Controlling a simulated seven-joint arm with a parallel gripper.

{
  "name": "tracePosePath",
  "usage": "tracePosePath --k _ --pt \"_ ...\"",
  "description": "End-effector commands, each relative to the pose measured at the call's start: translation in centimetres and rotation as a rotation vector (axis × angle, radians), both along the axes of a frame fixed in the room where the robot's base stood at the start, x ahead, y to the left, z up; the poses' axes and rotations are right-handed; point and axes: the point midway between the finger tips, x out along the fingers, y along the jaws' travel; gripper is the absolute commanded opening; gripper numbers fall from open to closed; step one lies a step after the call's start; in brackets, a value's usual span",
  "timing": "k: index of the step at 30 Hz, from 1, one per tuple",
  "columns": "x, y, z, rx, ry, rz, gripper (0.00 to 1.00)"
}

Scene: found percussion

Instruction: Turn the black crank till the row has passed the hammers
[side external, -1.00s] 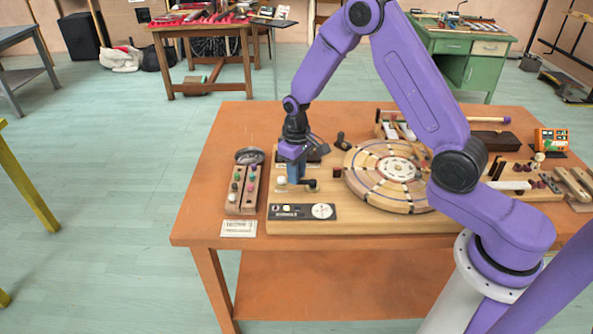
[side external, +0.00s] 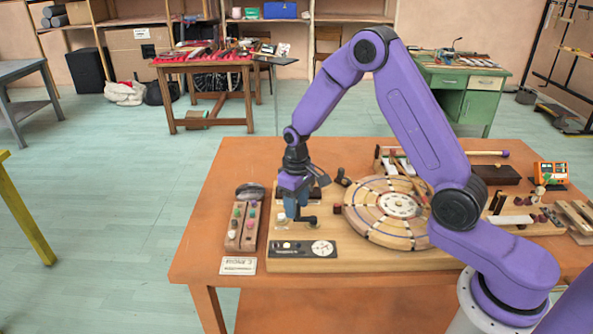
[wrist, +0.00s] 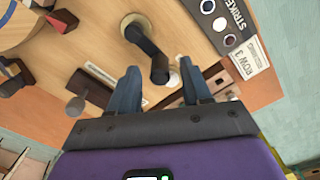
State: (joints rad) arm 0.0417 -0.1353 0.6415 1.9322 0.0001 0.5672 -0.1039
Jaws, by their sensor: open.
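The black crank (wrist: 150,50) shows in the wrist view, its pivot on a pale round mount on the wooden board and its knob end between my fingertips in the picture. It also shows in the side view (side external: 308,222), low beside my fingers. My gripper (wrist: 158,78) is open, its two blue-grey fingers on either side of the knob end; I cannot tell whether either touches it. In the side view my gripper (side external: 291,212) points down at the board. The round striped wheel (side external: 385,212) lies right of the crank, with pale bars (side external: 398,165) behind it, partly hidden by my arm.
A black labelled panel (side external: 303,249) lies on the board's front. A wooden peg holder (side external: 243,228) with coloured pegs and a white card (side external: 238,265) are at left. A dark box (side external: 495,174) and small parts are at right.

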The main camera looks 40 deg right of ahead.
Motion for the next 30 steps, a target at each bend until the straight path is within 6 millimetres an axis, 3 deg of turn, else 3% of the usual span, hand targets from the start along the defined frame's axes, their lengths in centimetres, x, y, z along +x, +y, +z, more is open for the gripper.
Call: tracePosePath --k 18,24,30 --pt "0.1 0.1 12.7 0.0 -0.006 0.001 0.48" --pt "0.0 0.1 15.0 0.001 -0.004 0.001 0.48" --pt "0.0 0.1 15.7 0.0 -0.001 0.001 0.48"
